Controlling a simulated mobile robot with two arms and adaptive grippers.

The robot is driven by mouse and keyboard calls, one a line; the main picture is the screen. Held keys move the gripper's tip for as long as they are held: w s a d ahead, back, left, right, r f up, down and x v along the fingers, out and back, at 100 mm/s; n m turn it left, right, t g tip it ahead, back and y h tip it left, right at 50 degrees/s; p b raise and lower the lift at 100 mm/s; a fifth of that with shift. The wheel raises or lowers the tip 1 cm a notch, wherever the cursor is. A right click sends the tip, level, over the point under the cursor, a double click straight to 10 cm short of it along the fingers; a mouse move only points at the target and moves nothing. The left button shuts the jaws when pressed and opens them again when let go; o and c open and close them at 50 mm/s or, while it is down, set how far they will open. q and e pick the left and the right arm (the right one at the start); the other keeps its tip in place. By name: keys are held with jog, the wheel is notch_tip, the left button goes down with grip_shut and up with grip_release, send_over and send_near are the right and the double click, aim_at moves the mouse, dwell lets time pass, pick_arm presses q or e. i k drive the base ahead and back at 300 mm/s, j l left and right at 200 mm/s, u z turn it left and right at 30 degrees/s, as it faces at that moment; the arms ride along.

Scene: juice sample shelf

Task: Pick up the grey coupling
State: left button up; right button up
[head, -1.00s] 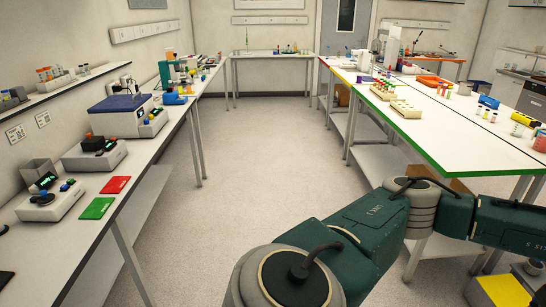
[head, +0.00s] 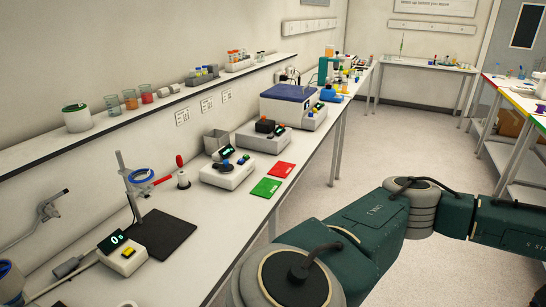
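Neither gripper is in view. Only green and grey links of my arm show at the lower right.
The left bench (head: 215,215) carries a stand with a blue ring (head: 139,176), a black mat (head: 158,238), a red mat (head: 282,172), a green mat (head: 265,188) and several devices. Above it runs a shelf (head: 110,121) with beakers. Open floor (head: 400,150) lies right of the bench.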

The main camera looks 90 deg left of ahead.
aim_at(60, 272)
jog(key=k+u, duration=0.1)
jog(key=u, duration=0.25)
jog(key=k+u, duration=0.1)
jog(key=u, duration=0.3)
jog(key=k+u, duration=0.1)
jog(key=u, duration=0.25)
jog(key=j+u, duration=0.1)
jog(key=u, duration=0.9)
jog(key=j+u, duration=0.1)
jog(key=u, duration=0.35)
jog(key=i+u, duration=0.1)
jog(key=u, duration=0.4)
jog(key=i+u, duration=0.15)
jog(key=u, duration=0.2)
